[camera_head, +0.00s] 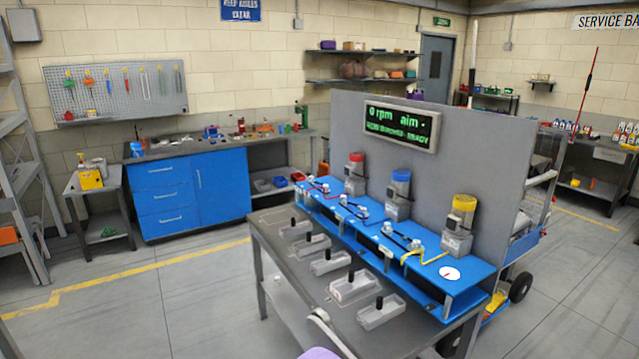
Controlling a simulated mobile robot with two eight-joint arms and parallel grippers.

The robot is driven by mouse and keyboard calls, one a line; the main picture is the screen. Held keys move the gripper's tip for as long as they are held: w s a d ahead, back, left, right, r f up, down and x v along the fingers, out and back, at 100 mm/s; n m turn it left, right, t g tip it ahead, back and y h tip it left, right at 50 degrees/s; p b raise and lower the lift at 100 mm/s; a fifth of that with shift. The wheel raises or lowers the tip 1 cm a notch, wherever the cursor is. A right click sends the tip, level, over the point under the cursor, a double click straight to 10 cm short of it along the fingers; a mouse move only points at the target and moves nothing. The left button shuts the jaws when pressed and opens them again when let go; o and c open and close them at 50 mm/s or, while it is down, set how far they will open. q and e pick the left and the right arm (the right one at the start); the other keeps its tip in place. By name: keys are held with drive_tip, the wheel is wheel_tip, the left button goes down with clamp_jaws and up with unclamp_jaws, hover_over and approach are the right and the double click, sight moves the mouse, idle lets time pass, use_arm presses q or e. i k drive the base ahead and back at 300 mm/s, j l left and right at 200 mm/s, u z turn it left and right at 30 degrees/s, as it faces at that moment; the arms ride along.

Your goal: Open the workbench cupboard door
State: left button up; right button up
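The workbench (178,149) stands against the back wall at the left, with a dark top carrying several small items. Under it is a blue cabinet with three drawers (160,193) on the left. The cupboard door (222,188) is the plain blue panel to their right. Its slim upright handle (199,179) is near the door's upper left edge, next to the drawers. The door looks shut and flush with the cabinet front. Neither of my grippers shows in this view, so their state is hidden.
A grey bench (285,262) with several small trays and a blue rig (380,232) fills the middle foreground. A small side table (112,182) stands left of the cabinet. Grey shelving (22,165) rises at the far left. The floor (190,290) before the cabinet is clear, crossed by a yellow line.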

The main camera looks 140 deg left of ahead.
sight(221, 178)
drive_tip(key=u, duration=5.45)
drive_tip(key=i, duration=6.15)
drive_tip(key=l+z, duration=0.05)
drive_tip(key=l, duration=0.1)
